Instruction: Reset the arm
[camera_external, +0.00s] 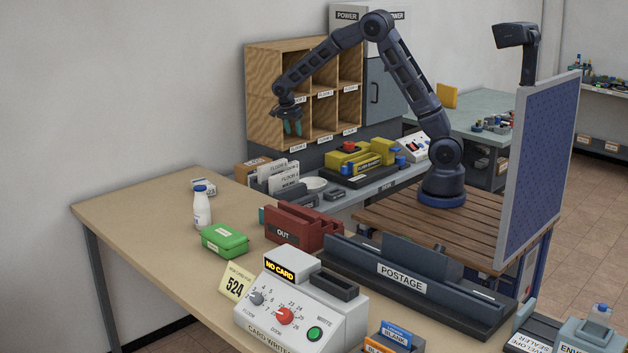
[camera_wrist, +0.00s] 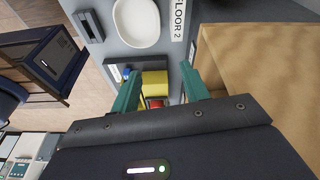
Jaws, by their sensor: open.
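My gripper (camera_external: 290,126) hangs from my bent arm in front of the left side of the wooden pigeonhole shelf (camera_external: 262,105), with its fingers pointing down. In the wrist view the two green fingers of my gripper (camera_wrist: 158,84) stand apart with nothing between them. Past the fingers, a yellow thing and a red one show below. My arm rises from its base on the slatted wooden platform, bends high near the grey cabinet, and reaches left. I cannot tell whether the gripper touches the shelf.
The shelf's wooden side (camera_wrist: 250,60) is close at right in the wrist view. Below are a white dish (camera_external: 314,184), labelled card dividers (camera_external: 284,178) and a yellow machine (camera_external: 350,162). The beige table (camera_external: 150,205) holds a bottle (camera_external: 202,212), green box (camera_external: 225,241) and card writer (camera_external: 300,305).

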